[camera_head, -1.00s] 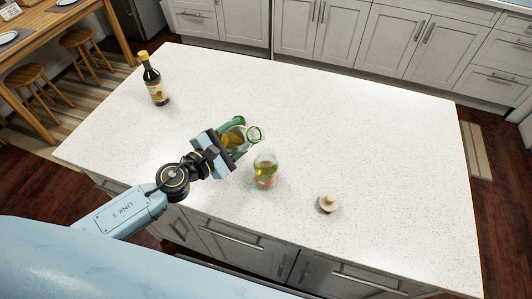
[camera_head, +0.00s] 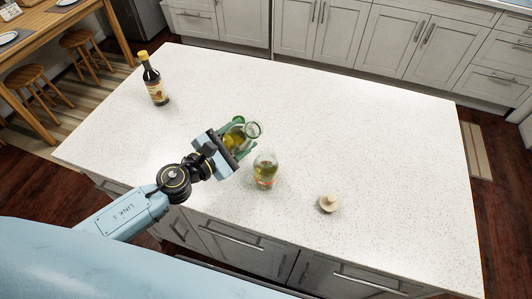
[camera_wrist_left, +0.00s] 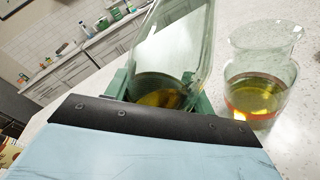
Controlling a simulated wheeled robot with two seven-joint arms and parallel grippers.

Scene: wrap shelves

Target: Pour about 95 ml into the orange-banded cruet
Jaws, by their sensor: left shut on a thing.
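The orange-banded cruet (camera_head: 265,172) is a clear glass vessel standing upright on the counter, with yellow-green liquid in it. In the left wrist view the cruet (camera_wrist_left: 262,85) stands at the right, its liquid surface near the orange-red band. My left gripper (camera_head: 238,137) is shut on a clear glass bottle (camera_head: 252,130) just behind and left of the cruet. The bottle is tilted, with its mouth up and toward the right. In the left wrist view the bottle (camera_wrist_left: 175,50) holds some yellow liquid low down. No stream shows between them. My right gripper is not in view.
A pale stopper-like lid (camera_head: 328,203) lies on the counter right of the cruet. A dark bottle with a yellow cap (camera_head: 154,82) stands at the far left. The speckled white counter (camera_head: 370,130) is otherwise clear.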

